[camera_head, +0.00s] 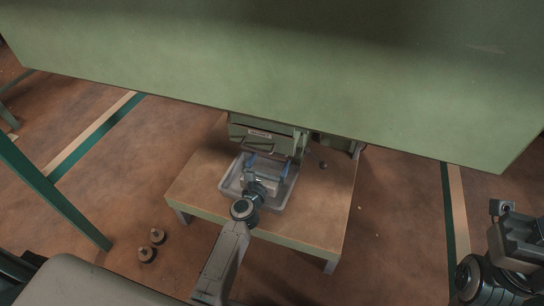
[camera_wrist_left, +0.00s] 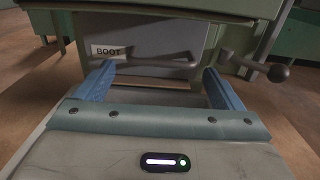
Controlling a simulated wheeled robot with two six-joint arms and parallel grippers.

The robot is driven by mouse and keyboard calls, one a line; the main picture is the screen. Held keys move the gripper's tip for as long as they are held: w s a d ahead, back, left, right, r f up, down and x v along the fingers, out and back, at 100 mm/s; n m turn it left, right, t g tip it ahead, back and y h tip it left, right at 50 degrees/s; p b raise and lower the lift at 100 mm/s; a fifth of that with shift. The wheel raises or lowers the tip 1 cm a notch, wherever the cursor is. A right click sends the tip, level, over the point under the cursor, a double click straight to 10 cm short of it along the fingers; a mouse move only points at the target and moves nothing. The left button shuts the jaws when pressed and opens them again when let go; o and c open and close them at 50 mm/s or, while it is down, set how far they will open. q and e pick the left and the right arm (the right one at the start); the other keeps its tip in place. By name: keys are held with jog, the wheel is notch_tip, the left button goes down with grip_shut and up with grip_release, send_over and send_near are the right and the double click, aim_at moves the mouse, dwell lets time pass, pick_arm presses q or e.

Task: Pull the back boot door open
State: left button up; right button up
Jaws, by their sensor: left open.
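The boot door (camera_wrist_left: 150,72) is a grey-green panel with a white BOOT label (camera_wrist_left: 108,51). It looks closed, and a horizontal bar handle (camera_wrist_left: 160,61) crosses its front. In the head view the boot front (camera_head: 262,144) sits beneath the green hopper. My left gripper (camera_wrist_left: 160,76) is open, with its two blue fingers pointing at the door. The bar appears between the fingertips; I cannot tell whether they touch it. In the head view the left gripper (camera_head: 266,170) is over a grey tray (camera_head: 291,190). Only part of my right arm shows at lower right; its fingers are not visible.
A lever with a ball knob (camera_wrist_left: 277,73) sticks out right of the door. The large green hopper (camera_head: 300,70) overhangs the boot. The tray rests on a low wooden stand (camera_head: 320,215). Two dark round pieces (camera_head: 147,254) lie on the floor at left.

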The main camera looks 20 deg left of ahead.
pick_arm(q)
jog(key=shift+w, duration=1.45)
jog(key=c, duration=1.1)
jog(key=shift+s, duration=0.1)
